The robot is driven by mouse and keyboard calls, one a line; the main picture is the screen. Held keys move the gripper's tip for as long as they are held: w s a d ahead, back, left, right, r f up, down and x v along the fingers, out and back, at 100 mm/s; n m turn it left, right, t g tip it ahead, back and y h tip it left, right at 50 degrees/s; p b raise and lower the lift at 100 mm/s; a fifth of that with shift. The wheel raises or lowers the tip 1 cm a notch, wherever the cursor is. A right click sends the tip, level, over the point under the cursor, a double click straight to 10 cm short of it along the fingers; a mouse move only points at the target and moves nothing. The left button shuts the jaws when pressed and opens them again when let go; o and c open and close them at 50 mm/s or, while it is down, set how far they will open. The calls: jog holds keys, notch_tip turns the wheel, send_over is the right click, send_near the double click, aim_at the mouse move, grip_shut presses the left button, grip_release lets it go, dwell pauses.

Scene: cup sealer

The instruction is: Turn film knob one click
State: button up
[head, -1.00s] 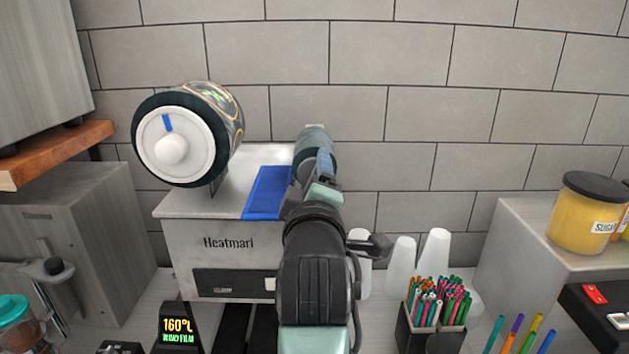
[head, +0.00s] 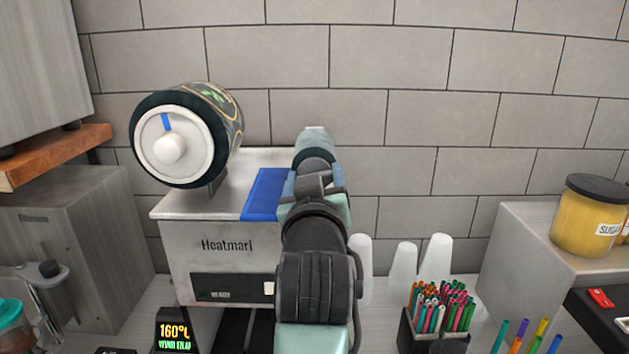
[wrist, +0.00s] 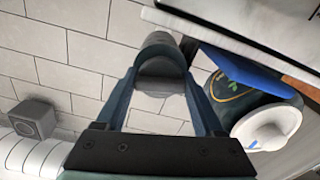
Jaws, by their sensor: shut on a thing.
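The cup sealer (head: 190,237) is a pale metal box marked "Heatmari". On its top left is a large film roll (head: 220,115) with a white hub and a blue mark; it also shows in the wrist view (wrist: 238,98). Blue film (head: 264,193) lies across the top. At the right end sits a dark teal round knob (head: 315,143). In the wrist view the knob (wrist: 160,68) is between the two fingers of my gripper (wrist: 163,85), which is shut on it. My wrist hides the knob's front in the head view.
A small display (head: 174,331) reads 160° with what looks like "WIND FILM". White cups (head: 403,268) and a holder of coloured straws (head: 438,310) stand right of my arm. A yellow sugar jar (head: 592,217) is at far right. The tiled wall is behind.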

jog(key=m, duration=0.3)
jog(key=shift+m, duration=0.3)
jog(key=m+b, duration=0.1)
jog(key=m, duration=0.3)
jog(key=shift+m, duration=0.4)
jog(key=o, duration=1.4)
jog(key=s+b, duration=0.4)
jog(key=s, duration=0.9)
jog(key=shift+b, duration=0.4)
